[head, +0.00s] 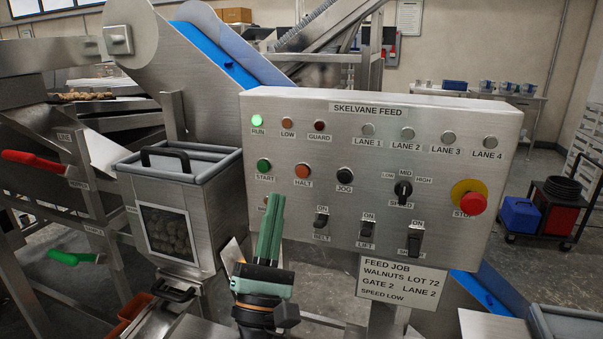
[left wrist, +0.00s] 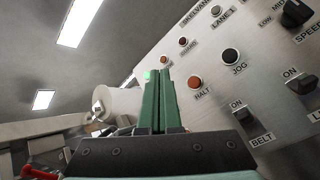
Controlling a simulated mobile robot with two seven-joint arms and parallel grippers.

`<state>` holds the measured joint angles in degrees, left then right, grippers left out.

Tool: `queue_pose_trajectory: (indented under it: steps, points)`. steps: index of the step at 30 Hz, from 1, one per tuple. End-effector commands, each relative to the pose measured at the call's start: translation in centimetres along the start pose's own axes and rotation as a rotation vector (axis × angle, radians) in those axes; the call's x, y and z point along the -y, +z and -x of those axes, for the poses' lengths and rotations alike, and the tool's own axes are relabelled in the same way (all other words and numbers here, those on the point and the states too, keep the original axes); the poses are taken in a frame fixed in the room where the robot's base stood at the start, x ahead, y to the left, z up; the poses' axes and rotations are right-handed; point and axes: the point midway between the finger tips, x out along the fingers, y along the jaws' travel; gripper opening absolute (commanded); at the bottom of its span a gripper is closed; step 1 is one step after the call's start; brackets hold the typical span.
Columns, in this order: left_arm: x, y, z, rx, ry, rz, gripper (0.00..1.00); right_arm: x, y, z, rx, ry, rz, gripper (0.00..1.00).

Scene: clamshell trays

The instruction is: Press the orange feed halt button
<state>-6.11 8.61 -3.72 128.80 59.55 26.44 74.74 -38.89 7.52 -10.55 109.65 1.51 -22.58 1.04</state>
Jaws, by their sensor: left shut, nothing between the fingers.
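The orange HALT button (head: 302,171) is on the steel control panel (head: 330,210), between the green START button (head: 264,165) and the black JOG button (head: 344,175). My left gripper (head: 273,200) is shut and empty, in front of the panel just below START and HALT. In the left wrist view the HALT button (left wrist: 195,83) shows just right of the shut green fingertips (left wrist: 158,82), with a visible gap beside them. How far the fingertips stand from the panel face I cannot tell. The START button is hidden in that view. My right gripper is not in view.
The RUN lamp (head: 257,121) glows green. Switches labelled BELT (head: 321,220) and LIFT (head: 367,226) sit below the buttons. A red STOP knob (head: 472,203) on a yellow base is at the panel's right. A hopper (head: 175,210) with walnuts stands left of my gripper.

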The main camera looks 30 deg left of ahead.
Motion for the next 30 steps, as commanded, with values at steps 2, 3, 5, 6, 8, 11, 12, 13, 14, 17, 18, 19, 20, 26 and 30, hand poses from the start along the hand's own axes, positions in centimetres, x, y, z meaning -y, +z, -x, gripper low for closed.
queue_pose_trajectory:
  steps: [2, 3, 5, 6, 8, 11, 12, 13, 14, 17, 18, 19, 20, 26, 30]
  points:
    - [0.3, -0.3, -0.4, 0.001, 0.0, -0.001, 0.0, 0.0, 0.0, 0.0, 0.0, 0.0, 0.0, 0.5]
    - [0.5, -0.5, -0.7, 0.002, 0.001, -0.002, 0.0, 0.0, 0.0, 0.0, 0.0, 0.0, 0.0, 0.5]
    - [0.9, -0.9, -1.3, 0.002, 0.001, -0.002, 0.0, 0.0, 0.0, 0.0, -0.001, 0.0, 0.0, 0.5]
    - [1.2, -1.2, -1.7, 0.002, 0.0, -0.002, 0.0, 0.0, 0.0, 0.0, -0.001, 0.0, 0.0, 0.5]
    - [1.6, -1.6, -2.3, 0.002, 0.0, -0.001, 0.0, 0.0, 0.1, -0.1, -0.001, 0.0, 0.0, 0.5]
    - [2.4, -2.4, -3.3, 0.002, 0.0, -0.001, 0.0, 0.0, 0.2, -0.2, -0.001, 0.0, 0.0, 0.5]
    - [2.7, -2.7, -3.6, 0.001, -0.001, -0.002, 0.0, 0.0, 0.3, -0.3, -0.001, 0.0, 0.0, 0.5]
    - [2.9, -2.9, -4.0, 0.002, 0.0, -0.002, 0.0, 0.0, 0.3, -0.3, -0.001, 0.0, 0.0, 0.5]
    - [3.1, -3.1, -4.2, 0.001, 0.0, -0.002, 0.0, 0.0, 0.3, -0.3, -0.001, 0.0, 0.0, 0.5]
    - [3.7, -3.7, -4.9, 0.001, -0.001, -0.002, 0.0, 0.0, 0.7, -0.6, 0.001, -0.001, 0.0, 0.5]
    - [3.9, -3.9, -5.1, 0.001, 0.0, -0.002, 0.0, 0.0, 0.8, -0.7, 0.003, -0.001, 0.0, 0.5]
    - [4.0, -4.0, -5.3, 0.001, 0.0, -0.002, 0.0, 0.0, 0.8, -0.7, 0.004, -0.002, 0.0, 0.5]
    - [4.1, -4.1, -5.4, 0.001, -0.001, -0.002, 0.0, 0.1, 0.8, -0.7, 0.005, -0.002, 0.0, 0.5]
    - [4.3, -4.3, -5.9, 0.0, -0.001, -0.002, 0.0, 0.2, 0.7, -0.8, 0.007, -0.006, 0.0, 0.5]
    - [4.3, -4.3, -6.0, 0.0, -0.001, -0.002, 0.0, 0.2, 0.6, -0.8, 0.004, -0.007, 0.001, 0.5]
